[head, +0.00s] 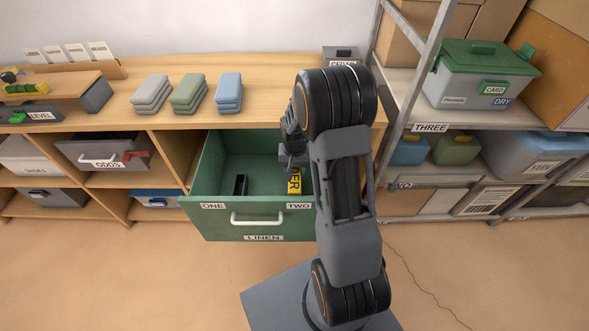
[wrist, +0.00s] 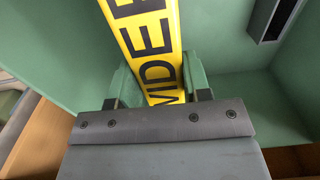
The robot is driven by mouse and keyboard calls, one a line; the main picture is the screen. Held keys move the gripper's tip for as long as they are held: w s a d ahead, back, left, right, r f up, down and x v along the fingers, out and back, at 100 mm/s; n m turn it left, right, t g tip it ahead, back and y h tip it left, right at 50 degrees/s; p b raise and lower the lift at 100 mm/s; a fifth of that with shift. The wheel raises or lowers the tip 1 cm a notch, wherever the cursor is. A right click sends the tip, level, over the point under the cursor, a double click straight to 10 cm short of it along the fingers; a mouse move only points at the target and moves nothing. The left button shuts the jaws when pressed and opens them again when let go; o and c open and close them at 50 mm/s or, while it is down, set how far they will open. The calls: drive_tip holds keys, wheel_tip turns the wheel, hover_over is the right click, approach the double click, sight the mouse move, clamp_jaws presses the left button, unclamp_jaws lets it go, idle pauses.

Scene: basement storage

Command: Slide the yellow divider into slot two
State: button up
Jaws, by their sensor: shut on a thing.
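The yellow divider (head: 294,181), with black lettering, is upright inside the open green drawer (head: 250,222) at its right side, behind the TWO label (head: 299,206). My gripper (head: 293,163) is above it and shut on its upper part. In the wrist view the divider (wrist: 152,45) runs between the two fingers (wrist: 158,85) and slants to the upper left. A dark slot holder (head: 240,185) stands on the drawer floor behind the ONE label (head: 213,206); it also shows in the wrist view (wrist: 271,18). Slot two and the divider's lower end are hidden, so I cannot tell whether they meet.
The drawer's white handle (head: 257,218) and LINEN label (head: 263,238) face the front. Folded cloth stacks (head: 188,93) lie on the wooden top behind. A metal shelf post (head: 412,80) stands close to my arm's right. The floor at left is clear.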

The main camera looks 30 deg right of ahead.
drive_tip(key=shift+f+b, duration=2.1)
drive_tip(key=shift+f, duration=0.8)
drive_tip(key=shift+f+b, duration=2.5)
drive_tip(key=shift+f, duration=1.1)
drive_tip(key=o, duration=1.4)
drive_tip(key=shift+c, duration=0.2)
drive_tip(key=shift+r, duration=0.1)
wheel_tip(320, 180, up, 14)
drive_tip(key=p, duration=0.3)
